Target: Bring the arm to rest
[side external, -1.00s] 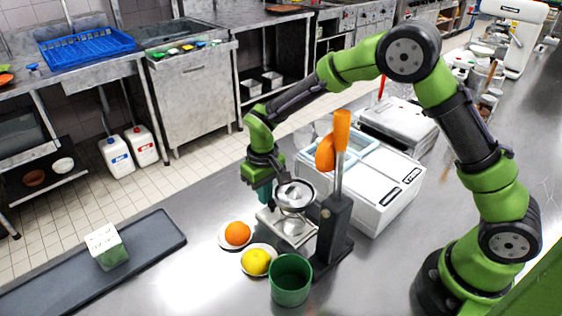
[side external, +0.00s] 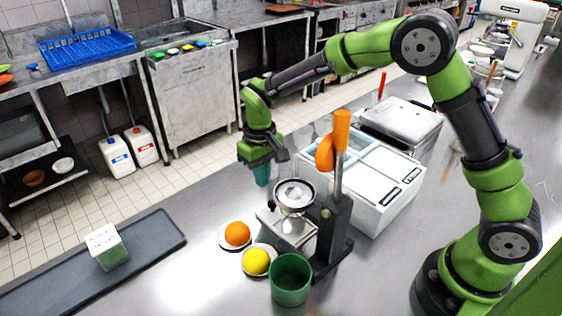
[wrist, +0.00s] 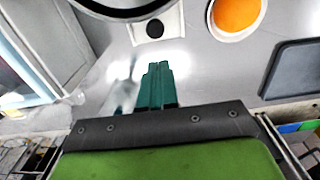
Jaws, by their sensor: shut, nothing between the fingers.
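My gripper (side external: 262,180) hangs from my green arm with its teal fingers pointing down, above the steel counter and behind the citrus press. The same teal fingers show closed together in the wrist view (wrist: 158,85). They are shut with nothing between them and touch nothing that I can see. The citrus press (side external: 335,222) stands upright, with an orange handle and a metal cup (side external: 294,194) below and to the right of my gripper.
An orange (side external: 237,233) and a yellow fruit (side external: 256,261) sit on small saucers beside a green cup (side external: 291,280). A grey tray (side external: 160,234) bears a green-and-white box (side external: 107,247) at left. White machines (side external: 385,195) stand behind the press.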

